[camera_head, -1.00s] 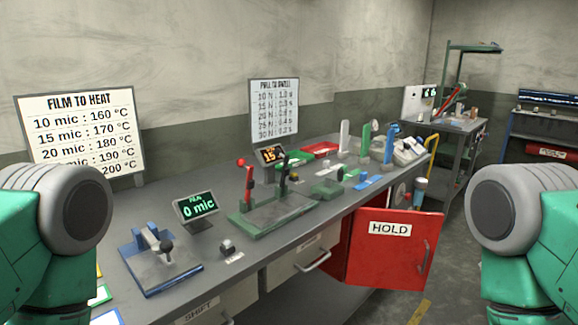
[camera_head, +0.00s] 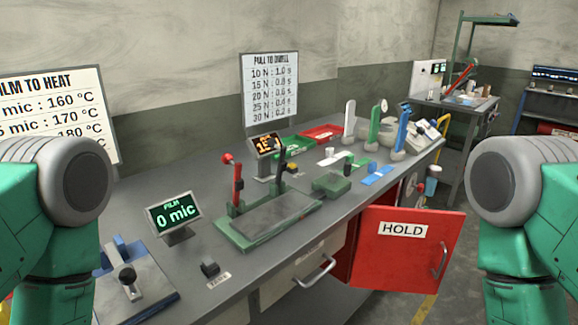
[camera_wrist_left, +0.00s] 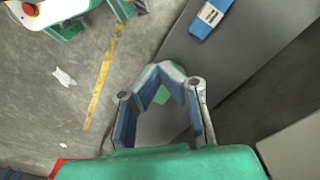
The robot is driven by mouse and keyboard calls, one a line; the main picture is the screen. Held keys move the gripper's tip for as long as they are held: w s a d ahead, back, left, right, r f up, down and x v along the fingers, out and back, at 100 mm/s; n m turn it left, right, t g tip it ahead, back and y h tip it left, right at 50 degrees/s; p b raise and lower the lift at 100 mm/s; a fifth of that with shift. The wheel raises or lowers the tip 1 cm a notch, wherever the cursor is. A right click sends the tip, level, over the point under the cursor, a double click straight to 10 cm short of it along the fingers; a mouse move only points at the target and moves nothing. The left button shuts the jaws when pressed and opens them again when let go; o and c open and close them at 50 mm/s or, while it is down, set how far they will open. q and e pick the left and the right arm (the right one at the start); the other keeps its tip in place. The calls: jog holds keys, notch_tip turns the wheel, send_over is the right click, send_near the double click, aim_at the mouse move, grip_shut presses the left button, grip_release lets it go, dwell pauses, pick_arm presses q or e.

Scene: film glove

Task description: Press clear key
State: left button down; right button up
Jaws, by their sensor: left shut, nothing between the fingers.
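No key with a readable "clear" label shows in the head view. A small black key block (camera_head: 210,268) sits on the bench front beside a small white label too blurred to read surely. Behind it stands a film display (camera_head: 173,213) reading "0 mic" in green. My left gripper (camera_wrist_left: 161,76) shows only in the left wrist view, its blue-padded fingers shut and empty above the bench edge and floor. My right gripper is out of view; only the green and grey arm parts show at both sides of the head view.
A green press with red and black levers (camera_head: 265,215) and an orange-lit display (camera_head: 266,145) stand mid-bench. A blue-based device (camera_head: 140,290) is at front left. A red HOLD door (camera_head: 405,250) juts out open. Coloured upright instruments (camera_head: 373,130) stand farther right.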

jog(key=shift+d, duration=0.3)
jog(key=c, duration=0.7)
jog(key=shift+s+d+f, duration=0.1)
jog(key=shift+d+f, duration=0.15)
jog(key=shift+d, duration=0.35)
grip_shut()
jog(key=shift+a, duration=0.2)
